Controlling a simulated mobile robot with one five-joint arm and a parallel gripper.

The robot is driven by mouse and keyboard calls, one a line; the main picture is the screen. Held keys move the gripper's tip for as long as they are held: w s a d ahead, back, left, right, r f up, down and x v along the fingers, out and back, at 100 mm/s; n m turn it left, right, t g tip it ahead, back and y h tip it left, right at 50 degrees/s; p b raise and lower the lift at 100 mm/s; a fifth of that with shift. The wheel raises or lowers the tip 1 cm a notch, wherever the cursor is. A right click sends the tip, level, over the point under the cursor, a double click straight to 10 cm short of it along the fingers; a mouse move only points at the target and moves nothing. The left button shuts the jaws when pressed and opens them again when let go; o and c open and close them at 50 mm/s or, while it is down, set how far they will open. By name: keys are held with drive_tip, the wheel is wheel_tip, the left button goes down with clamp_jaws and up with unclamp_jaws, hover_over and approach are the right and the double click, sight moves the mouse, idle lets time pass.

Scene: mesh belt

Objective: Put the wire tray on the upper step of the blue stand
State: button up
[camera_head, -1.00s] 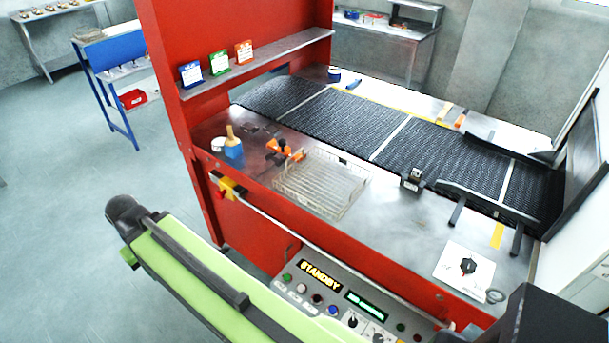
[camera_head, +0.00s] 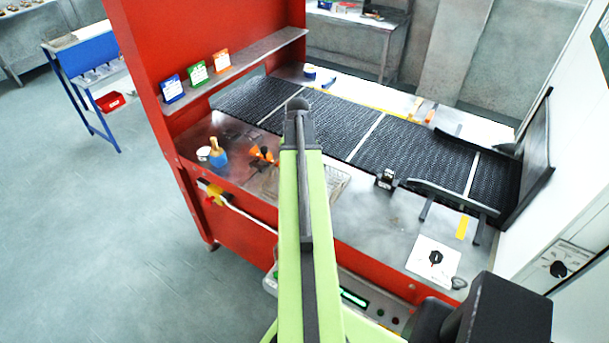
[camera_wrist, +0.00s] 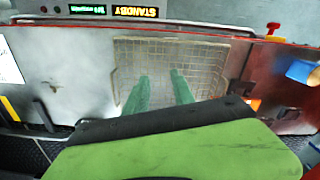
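The wire tray (camera_head: 338,182) lies on the steel worktop in front of the dark mesh belt; my arm covers much of it in the head view. In the wrist view the tray (camera_wrist: 200,58) is below my gripper (camera_wrist: 161,76), whose two green fingers are spread apart with nothing visible between them. Whether the fingertips touch the tray I cannot tell. The gripper is hidden behind my arm in the head view. The blue stand (camera_head: 85,56) is on the floor at the far left, with a lower shelf holding small items.
A blue pot with a brush (camera_head: 217,156) and an orange-handled tool (camera_head: 262,154) are left of the tray. A small dark device (camera_head: 385,179) sits to its right. A red upright panel (camera_head: 210,45) stands between worktop and blue stand. Open floor (camera_head: 90,230) lies at left.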

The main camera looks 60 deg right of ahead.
sight(336, 196)
drive_tip(key=s+d+r+m+p, duration=0.2)
drive_tip(key=s+d+r+m, duration=0.1)
drive_tip(key=s+d, duration=0.65)
drive_tip(key=f+b, duration=0.6)
drive_tip(key=s+a+f+b, duration=0.1)
drive_tip(key=f+b, duration=1.1)
drive_tip(key=shift+s+a, duration=0.3)
drive_tip(key=shift+s, duration=0.05)
drive_tip(key=shift+r, duration=0.25)
clamp_jaws()
